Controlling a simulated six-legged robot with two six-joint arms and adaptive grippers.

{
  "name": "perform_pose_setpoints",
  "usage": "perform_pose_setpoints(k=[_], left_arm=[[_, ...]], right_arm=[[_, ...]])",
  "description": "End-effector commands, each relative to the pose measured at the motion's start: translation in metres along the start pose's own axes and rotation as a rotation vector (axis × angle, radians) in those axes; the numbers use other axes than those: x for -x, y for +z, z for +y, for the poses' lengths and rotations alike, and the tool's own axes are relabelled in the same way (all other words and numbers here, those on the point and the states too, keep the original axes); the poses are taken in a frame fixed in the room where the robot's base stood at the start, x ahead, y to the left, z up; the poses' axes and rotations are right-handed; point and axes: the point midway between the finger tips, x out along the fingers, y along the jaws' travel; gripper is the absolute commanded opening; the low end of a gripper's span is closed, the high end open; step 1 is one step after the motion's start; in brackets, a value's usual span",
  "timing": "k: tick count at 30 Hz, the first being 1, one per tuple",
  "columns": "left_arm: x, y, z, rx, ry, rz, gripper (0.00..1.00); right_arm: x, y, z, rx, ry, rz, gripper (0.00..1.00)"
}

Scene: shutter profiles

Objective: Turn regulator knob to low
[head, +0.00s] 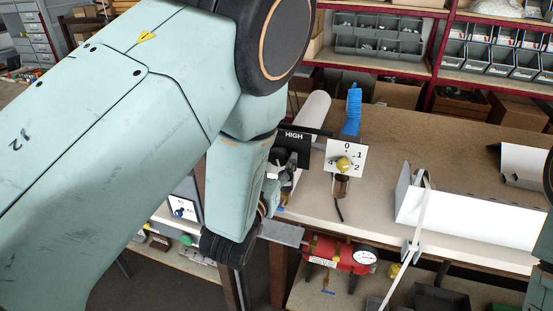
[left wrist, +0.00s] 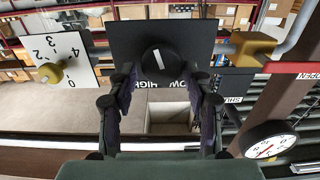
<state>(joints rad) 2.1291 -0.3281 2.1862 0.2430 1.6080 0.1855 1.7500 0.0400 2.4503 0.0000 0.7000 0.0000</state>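The regulator knob (left wrist: 158,59) is a round black knob with a white pointer line, on a black panel (left wrist: 205,38) in the left wrist view. The pointer is close to upright there, slightly tilted. HIGH is readable on the panel's lettering; the rest is partly covered by my fingers. In the head view the HIGH panel (head: 292,135) shows behind my gripper, with its knob hidden. My left gripper (left wrist: 159,78) is open, one finger on each side of the knob; contact is not clear. It also shows in the head view (head: 281,168). My right gripper is not in view.
A white dial panel (head: 348,150) with a brass knob stands right of the black panel. A brass valve (left wrist: 240,47) and a pressure gauge (left wrist: 268,140) are close on the wrist view's right. A red tank (head: 335,252) sits below the bench; white profiles (head: 450,217) lie right.

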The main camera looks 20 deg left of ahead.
Motion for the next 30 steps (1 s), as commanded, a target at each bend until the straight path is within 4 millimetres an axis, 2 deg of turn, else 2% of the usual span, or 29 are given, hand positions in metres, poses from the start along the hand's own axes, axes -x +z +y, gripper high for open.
perform_pose_setpoints(k=[1,13,30], left_arm=[[-0.0004,-0.0001,-0.0001,0.000,0.000,0.000,0.44],[-0.0033,-0.0008,-0.0003,0.001,-0.001,0.003,0.11],[-0.0038,-0.0024,-0.0001,0.008,-0.001,0.008,0.11]], right_arm=[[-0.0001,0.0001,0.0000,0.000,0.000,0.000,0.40],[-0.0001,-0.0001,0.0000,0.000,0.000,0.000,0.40],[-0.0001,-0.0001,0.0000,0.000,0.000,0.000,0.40]])
